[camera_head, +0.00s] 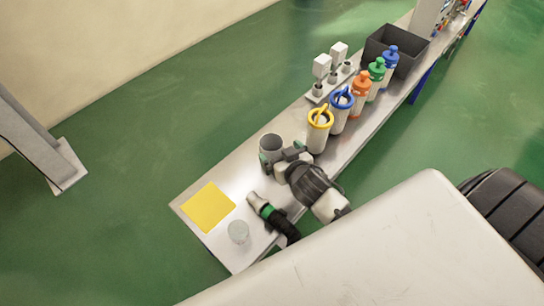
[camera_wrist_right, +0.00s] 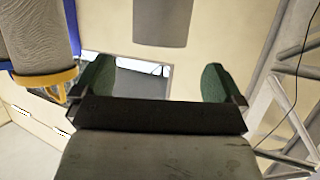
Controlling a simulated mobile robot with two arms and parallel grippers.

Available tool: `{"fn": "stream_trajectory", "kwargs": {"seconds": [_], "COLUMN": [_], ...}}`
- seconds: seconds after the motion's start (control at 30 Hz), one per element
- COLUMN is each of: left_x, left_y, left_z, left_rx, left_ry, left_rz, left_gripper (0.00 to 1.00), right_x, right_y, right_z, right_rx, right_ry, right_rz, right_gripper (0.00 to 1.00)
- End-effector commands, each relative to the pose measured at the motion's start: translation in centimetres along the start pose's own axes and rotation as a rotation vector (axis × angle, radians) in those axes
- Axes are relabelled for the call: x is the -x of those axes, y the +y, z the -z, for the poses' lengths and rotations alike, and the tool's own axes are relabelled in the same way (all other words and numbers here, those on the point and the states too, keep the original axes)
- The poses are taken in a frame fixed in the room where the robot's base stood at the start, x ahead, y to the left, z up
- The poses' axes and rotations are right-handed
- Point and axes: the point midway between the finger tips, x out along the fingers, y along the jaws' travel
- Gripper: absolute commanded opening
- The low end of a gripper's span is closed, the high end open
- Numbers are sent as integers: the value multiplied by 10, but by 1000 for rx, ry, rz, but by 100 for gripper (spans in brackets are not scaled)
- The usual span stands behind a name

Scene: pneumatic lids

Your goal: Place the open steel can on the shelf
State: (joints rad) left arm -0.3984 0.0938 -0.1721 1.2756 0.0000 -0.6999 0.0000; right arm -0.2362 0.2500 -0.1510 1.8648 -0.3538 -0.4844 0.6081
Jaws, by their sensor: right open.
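The open steel can (camera_head: 271,143), a grey cylinder with its open top showing, stands upright on the long grey bench. My right gripper (camera_head: 282,153) is at the near side of the can, with its fingers apart. The gripper hides the can's lower part in the head view. In the right wrist view, the open gripper (camera_wrist_right: 156,80) has two green fingertips with nothing between them. A grey cylinder, apparently the can (camera_wrist_right: 162,20), shows ahead of the fingers. I cannot tell which surface is the shelf. My left gripper is not in view.
A yellow square (camera_head: 208,207), a clear round lid (camera_head: 239,232) and a hose tool (camera_head: 259,205) lie on the near bench end. A yellow-rimmed canister (camera_head: 319,133) stands close right of the can; bottles (camera_head: 361,88) and a dark bin (camera_head: 408,55) are farther back.

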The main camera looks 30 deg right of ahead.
Motion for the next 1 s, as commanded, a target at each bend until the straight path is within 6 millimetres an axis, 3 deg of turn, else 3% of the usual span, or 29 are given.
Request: {"fn": "stream_trajectory", "kwargs": {"seconds": [0.6,0.87,1.0], "left_x": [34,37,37], "left_y": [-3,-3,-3], "left_z": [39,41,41], "left_rx": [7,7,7], "left_ry": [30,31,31], "left_rz": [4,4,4], "left_gripper": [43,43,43], "right_x": [-72,-75,-75], "right_y": [1,1,1], "right_z": [-6,-5,-5], "right_rx": [0,-1,-1], "right_ry": [-2,-3,-3], "right_rz": [1,1,1], "right_gripper": [100,100,83]}}
